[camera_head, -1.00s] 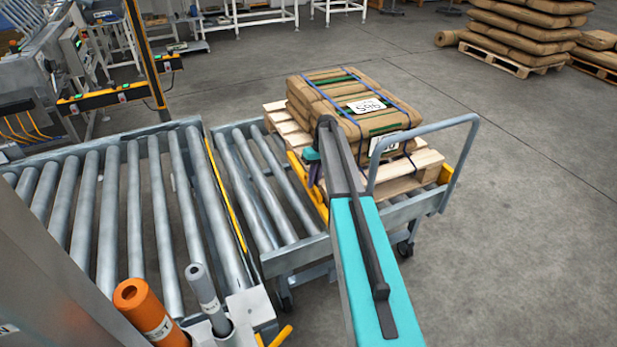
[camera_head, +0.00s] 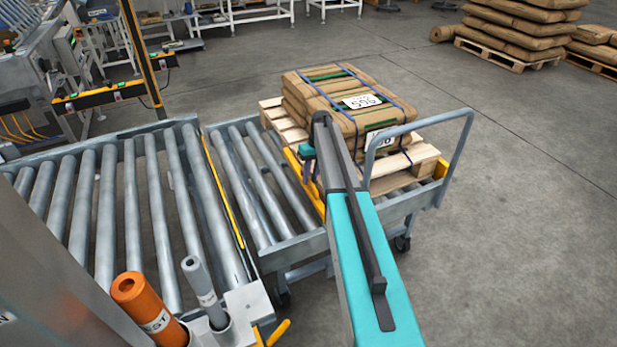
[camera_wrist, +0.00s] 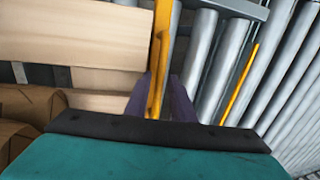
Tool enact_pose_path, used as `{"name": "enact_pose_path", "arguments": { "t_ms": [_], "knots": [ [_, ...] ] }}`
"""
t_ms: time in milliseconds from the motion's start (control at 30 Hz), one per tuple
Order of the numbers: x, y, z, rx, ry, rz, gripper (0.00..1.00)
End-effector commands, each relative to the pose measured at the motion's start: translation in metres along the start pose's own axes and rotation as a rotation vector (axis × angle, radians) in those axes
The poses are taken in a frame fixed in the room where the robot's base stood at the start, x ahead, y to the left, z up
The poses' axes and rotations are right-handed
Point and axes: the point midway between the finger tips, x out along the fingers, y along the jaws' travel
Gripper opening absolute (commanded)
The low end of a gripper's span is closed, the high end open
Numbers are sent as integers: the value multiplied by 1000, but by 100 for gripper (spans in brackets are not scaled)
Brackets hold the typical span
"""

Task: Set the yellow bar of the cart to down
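The cart (camera_head: 300,245) is a grey roller frame on wheels with a raised handle. Its yellow bar (camera_head: 293,163) runs along the near left side of the pallet, upright or tilted I cannot tell. My gripper (camera_head: 308,172) is at this bar, partly hidden behind my arm in the head view. In the wrist view the yellow bar (camera_wrist: 161,50) runs from the top edge down between my two purple fingers (camera_wrist: 161,98). Whether they press on it cannot be told.
A wooden pallet (camera_head: 418,160) with stacked brown sacks (camera_head: 335,90) sits on the cart. A roller conveyor (camera_head: 110,215) stands directly left of the cart. An orange tube (camera_head: 148,308) and a grey tube stand at its front end. Clear floor (camera_head: 540,220) lies to the right.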

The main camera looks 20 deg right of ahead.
Motion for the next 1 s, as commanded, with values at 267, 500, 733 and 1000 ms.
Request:
{"name": "enact_pose_path", "arguments": {
  "t_ms": [267,500,733,1000],
  "knots": [
    [-13,4,-4,-1,12,10,29],
    [-40,0,-1,-3,11,7,29],
    [-67,-2,1,-3,7,3,29],
    [-83,-2,2,-2,5,1,29]
  ]
}}
